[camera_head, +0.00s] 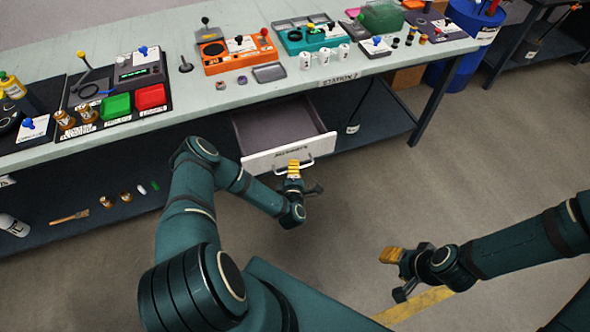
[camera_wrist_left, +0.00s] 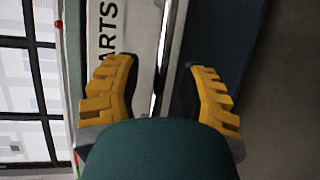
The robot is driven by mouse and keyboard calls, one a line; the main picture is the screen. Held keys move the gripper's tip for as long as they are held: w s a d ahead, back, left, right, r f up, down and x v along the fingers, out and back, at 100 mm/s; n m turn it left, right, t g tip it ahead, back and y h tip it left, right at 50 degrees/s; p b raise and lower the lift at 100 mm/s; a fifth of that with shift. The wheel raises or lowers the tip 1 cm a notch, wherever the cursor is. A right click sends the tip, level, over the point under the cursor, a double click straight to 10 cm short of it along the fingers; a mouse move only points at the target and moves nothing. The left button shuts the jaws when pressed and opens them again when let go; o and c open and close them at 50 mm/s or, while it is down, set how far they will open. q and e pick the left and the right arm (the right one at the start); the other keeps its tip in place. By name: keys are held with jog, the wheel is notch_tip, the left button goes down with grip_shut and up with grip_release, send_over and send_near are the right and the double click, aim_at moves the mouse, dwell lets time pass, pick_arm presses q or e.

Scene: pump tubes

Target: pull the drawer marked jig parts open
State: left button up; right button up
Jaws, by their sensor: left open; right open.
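The drawer (camera_head: 262,127) under the workbench is pulled out, and its grey inside shows in the head view. Its white front (camera_head: 262,157) carries a label, and in the left wrist view the label (camera_wrist_left: 109,30) shows the letters "ARTS". A metal bar handle (camera_head: 305,163) is on the front. My left gripper (camera_head: 294,168) is at the handle, and in the left wrist view the handle bar (camera_wrist_left: 162,55) runs between its two yellow fingers, which stand apart. My right gripper (camera_head: 392,257) is open and empty above the floor at the lower right.
The workbench top (camera_head: 190,98) holds an orange station (camera_head: 232,50), a teal station (camera_head: 305,35), and red and green trays on the left. A dark lower shelf (camera_head: 375,115) lies behind the drawer. A blue barrel (camera_head: 470,40) stands at the right. The floor (camera_head: 450,165) right of the drawer is clear.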

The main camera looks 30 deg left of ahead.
pick_arm(q)
jog(key=v, duration=1.2)
jog(key=shift+w, duration=0.1)
jog(key=w+d+r+m+g+h, duration=0.1)
jog(key=w+d+m+h, duration=0.2)
jog(key=d+m+h, duration=0.5)
jog(key=s+d+r+m+g+h, duration=0.1)
jog(key=s+d+r+m+g, duration=0.2)
jog(key=s+r+m+g, duration=0.1)
jog(key=s+d+r+m+g+h, duration=0.2)
jog(key=s+r+m+g, duration=0.3)
jog(key=m, duration=0.5)
jog(key=s+d+g, duration=0.1)
jog(key=s+g, duration=0.1)
jog(key=s, duration=0.1)
jog(key=shift+d+m+g, duration=0.2)
jog(key=shift+m+g, duration=0.1)
